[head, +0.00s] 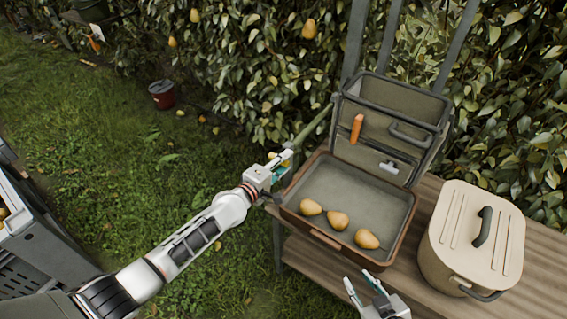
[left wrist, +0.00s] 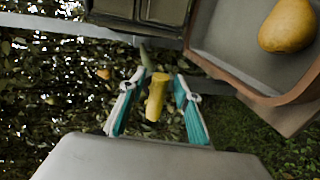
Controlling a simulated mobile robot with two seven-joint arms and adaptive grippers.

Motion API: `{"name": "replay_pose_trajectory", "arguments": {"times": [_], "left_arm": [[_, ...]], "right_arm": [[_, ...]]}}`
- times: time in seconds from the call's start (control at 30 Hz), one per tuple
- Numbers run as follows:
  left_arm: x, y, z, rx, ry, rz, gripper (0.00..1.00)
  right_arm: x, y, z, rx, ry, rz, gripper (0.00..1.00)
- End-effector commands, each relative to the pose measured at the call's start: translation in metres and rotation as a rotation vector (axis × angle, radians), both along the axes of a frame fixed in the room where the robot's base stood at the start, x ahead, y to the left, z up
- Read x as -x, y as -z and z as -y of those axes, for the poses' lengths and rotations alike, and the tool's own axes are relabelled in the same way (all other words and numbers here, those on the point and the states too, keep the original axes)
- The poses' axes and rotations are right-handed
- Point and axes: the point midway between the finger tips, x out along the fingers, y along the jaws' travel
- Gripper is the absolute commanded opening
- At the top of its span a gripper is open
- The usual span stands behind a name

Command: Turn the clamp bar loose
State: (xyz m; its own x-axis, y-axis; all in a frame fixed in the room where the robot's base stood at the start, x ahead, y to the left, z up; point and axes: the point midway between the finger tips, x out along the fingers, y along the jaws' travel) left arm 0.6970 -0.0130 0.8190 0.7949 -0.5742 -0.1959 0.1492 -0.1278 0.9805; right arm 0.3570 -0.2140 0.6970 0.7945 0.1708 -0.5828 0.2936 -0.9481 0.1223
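A short yellow bar (left wrist: 156,97), which looks like the clamp bar, stands between the two fingers of my left gripper (left wrist: 157,100) in the left wrist view. A gap shows on both sides of it, so the fingers are open around it and do not appear to touch it. An olive-green piece (left wrist: 146,58) lies just beyond the bar. In the head view my left gripper (head: 284,165) is at the left edge of the open case (head: 404,222), and the bar is mostly hidden there. My right gripper (head: 364,287) is open and empty near the case's front.
The case holds three pears (head: 338,220), with an orange-handled tool (head: 357,128) in its raised lid. A cream lidded box (head: 473,242) stands to the right on the wooden bench (head: 541,260). A leafy hedge is behind. A red bucket (head: 162,95) stands on the grass.

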Motion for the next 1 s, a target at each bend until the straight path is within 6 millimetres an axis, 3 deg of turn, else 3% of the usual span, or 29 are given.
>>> {"name": "replay_pose_trajectory", "arguments": {"times": [0.27, 0.7, 1.0], "left_arm": [[0.013, -0.002, -0.006, 0.006, 0.001, -0.004, 0.32], [0.071, -0.016, -0.051, -0.001, -0.001, -0.001, 0.32], [0.094, -0.023, -0.068, -0.001, 0.0, 0.001, 0.32]], "right_arm": [[0.0, 0.0, -0.001, -0.001, 0.0, 0.0, 0.31], [0.0, 0.0, 0.0, 0.001, -0.001, 0.0, 0.31], [0.0, 0.0, 0.0, 0.001, -0.001, 0.0, 0.31]]}}
